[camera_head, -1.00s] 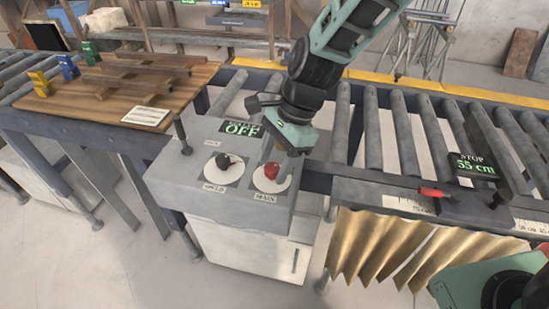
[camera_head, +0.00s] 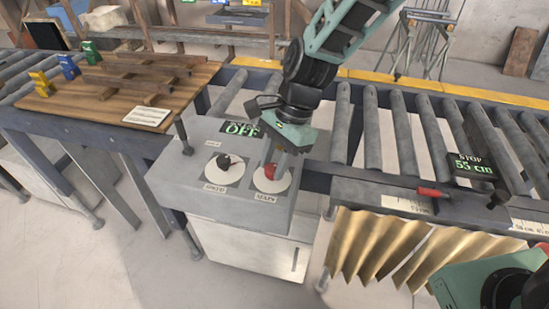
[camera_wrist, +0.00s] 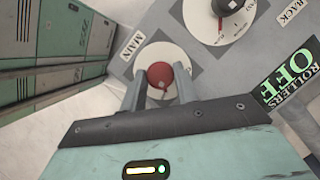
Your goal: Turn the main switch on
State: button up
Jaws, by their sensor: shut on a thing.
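The main switch is a red knob (camera_head: 270,171) on a white round plate (camera_head: 273,184) marked MAIN, on top of a grey control box (camera_head: 166,170). In the wrist view the red knob (camera_wrist: 161,75) sits between the two fingers of my gripper (camera_wrist: 161,90). My gripper (camera_head: 272,165) reaches down from above and is shut on the knob, one finger at each side. A green-lit display (camera_head: 240,129) at the back of the box reads OFF; in the wrist view it reads ROLLERS OFF (camera_wrist: 289,76).
A black knob (camera_head: 224,162) on its own white dial sits just left of the red one. A black upright lever (camera_head: 183,137) stands at the box's left edge. A roller conveyor (camera_head: 405,135) with a STOP 55 cm display (camera_head: 470,167) lies to the right.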

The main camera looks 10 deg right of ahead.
jog(key=n+g+h+p, duration=0.1)
jog(key=n+p, duration=0.1)
jog(key=n, duration=0.2)
jog(key=shift+w+a+r, duration=0.1)
jog(key=shift+a, duration=0.05)
jog(key=n, duration=0.2)
jog(key=n+h, duration=0.1)
jog(key=n, duration=0.1)
jog(key=shift+a+g+h+p, duration=0.1)
jog(key=shift+g+h+p, duration=0.2)
jog(key=n, duration=0.2)
jog(key=n+h, duration=0.1)
jog(key=n, duration=0.1)
jog(key=shift+a+n+h, duration=0.1)
jog(key=shift+n+h, duration=0.9)
jog(key=shift+n, duration=1.1)
jog(key=o, duration=1)
jog(key=shift+c, duration=0.2)
jog(key=shift+w+a, duration=0.1)
jog(key=b+v, duration=0.4)
jog(key=v, duration=1.3)
jog(key=shift+r, duration=0.15)
jog(key=shift+a, duration=0.1)
